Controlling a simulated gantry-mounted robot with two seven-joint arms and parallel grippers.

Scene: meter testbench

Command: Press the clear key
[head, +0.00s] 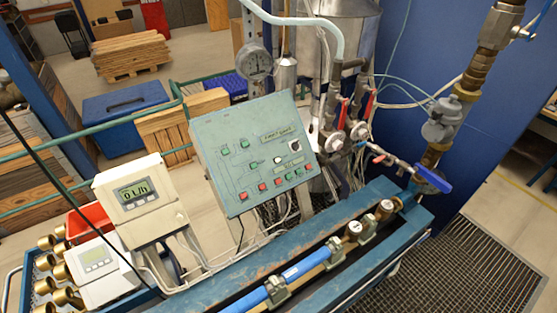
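No key can be read as the clear key at this size. A white meter (137,200) with a grey display reading "0 L/h" (136,194) stands at the left centre. A tilted green control panel (254,152) stands to its right, with green buttons, a row of red buttons (277,182) along its lower part, a black round knob (294,145) and small labels too small to read. A second white meter (100,268) with a small display sits lower left. Neither of my grippers is in view.
A blue bench frame (250,262) with a blue pipe (290,275) runs along the front. Brass fittings (62,275) fill a crate at lower left, near a red bin (88,222). Valves, hoses and a pressure gauge (254,63) stand behind the panel. Floor grating (470,270) lies at right.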

